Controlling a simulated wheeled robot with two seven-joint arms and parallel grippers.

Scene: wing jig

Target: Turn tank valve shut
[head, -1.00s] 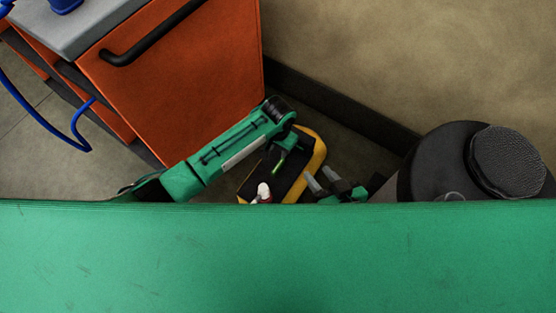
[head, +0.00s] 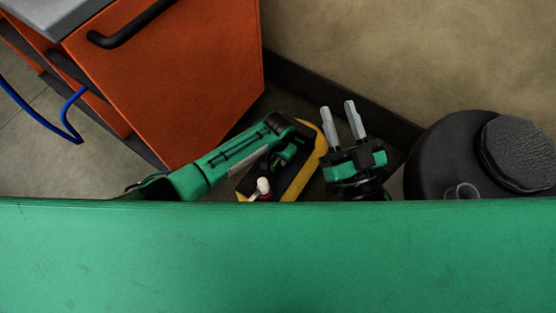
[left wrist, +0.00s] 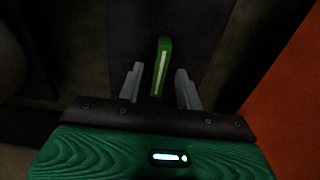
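A green lever (left wrist: 162,60) with a pale stripe, which looks like the tank valve's handle, stands between the fingers of my left gripper (left wrist: 159,72) in the left wrist view. The fingers are open, with a visible gap on each side of the lever. In the head view my left arm reaches in from the left and bends down over a yellow-and-black object (head: 312,165). The left fingers are not clear there. My right gripper (head: 338,108) is open and empty, fingers up, right of that object. The tank itself cannot be made out for certain.
A green surface (head: 280,255) fills the foreground and hides what lies below. An orange cabinet (head: 190,80) with a black handle stands at the left, a blue cable (head: 65,130) beside it.

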